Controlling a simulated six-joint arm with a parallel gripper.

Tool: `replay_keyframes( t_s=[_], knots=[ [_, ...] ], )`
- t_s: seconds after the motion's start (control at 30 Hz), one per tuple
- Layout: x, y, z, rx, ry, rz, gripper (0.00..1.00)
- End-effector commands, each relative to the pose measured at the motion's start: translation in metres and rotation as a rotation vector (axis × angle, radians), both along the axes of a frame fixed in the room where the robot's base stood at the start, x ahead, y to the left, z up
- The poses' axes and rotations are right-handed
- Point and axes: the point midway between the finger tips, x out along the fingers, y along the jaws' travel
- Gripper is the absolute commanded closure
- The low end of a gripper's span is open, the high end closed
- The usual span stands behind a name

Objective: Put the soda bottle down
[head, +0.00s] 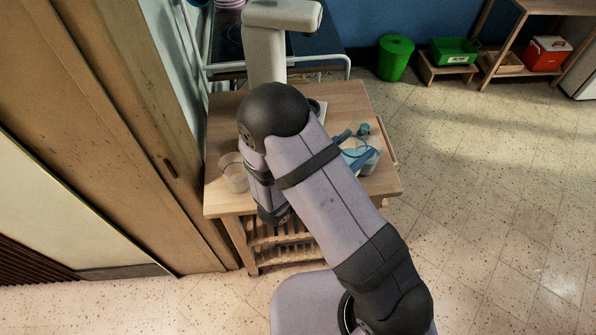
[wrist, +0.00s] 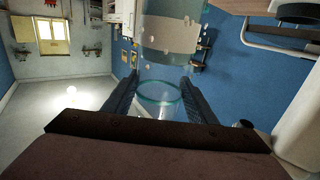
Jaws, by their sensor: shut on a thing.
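The soda bottle (head: 371,167) is clear with a teal ring, and shows at the right side of the wooden table (head: 222,203) in the head view. My gripper (head: 357,148) is shut on it, one blue-grey finger on each side. In the wrist view the bottle (wrist: 172,38) has a beige label and passes between the fingertips of my gripper (wrist: 160,84). That view is upside down, with the table at its top, so the bottle looks roughly upright. I cannot tell whether its base touches the table. My arm hides the middle of the table.
A clear glass (head: 235,172) stands on the left of the table. A dark item (head: 317,108) is partly hidden behind my arm. A wooden cabinet (head: 120,110) stands close on the left.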

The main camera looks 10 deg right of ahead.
Motion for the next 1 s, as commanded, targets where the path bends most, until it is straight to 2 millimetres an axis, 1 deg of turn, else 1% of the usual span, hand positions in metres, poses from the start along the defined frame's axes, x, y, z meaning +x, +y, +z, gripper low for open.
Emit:
replay_keyframes(
  t_s=[0.03,0.17,0.3,0.4,0.5,0.63,0.8,0.93,1.0],
  knots=[
    [0.007,0.01,0.001,0.005,-0.005,0.04,0.75],
    [0.025,0.039,0.012,0.012,-0.004,0.154,0.75],
    [0.042,0.076,0.029,0.007,-0.008,0.293,0.75],
    [0.049,0.098,0.041,-0.003,-0.01,0.377,0.75],
    [0.053,0.114,0.05,-0.011,-0.014,0.435,0.75],
    [0.055,0.125,0.057,-0.02,-0.018,0.477,0.75],
    [0.055,0.13,0.06,-0.024,-0.016,0.493,0.75],
    [0.056,0.129,0.055,-0.024,-0.015,0.492,0.75],
    [0.056,0.129,0.048,-0.026,-0.013,0.491,0.75]
  ],
)
